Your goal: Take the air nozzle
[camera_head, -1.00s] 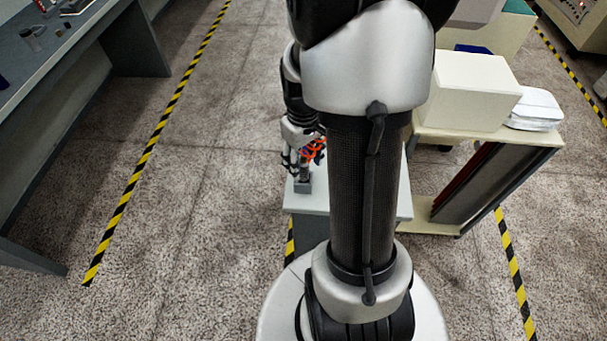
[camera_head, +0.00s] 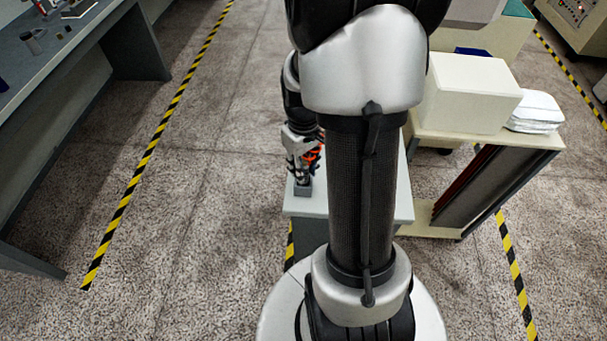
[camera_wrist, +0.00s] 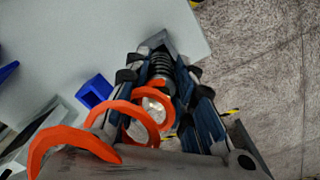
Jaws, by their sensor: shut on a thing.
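The air nozzle (camera_wrist: 160,68) shows in the wrist view as a dark, ribbed body with a bright orange coiled hose (camera_wrist: 150,112) beside it. My gripper (camera_wrist: 163,60) is shut on it, with one finger on each side. In the head view my gripper (camera_head: 303,170) is just above a small grey block (camera_head: 302,189) on a pale table (camera_head: 311,206). The orange coil shows beside it. The nozzle's lower end is partly hidden by the fingers, and I cannot tell if it still touches the grey block.
A blue block-like holder (camera_wrist: 94,91) is on the table left of the gripper. A cream box (camera_head: 470,93) and a white stack (camera_head: 535,111) stand on the shelf cart at right. A grey bench (camera_head: 60,60) is at far left. The floor between is clear.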

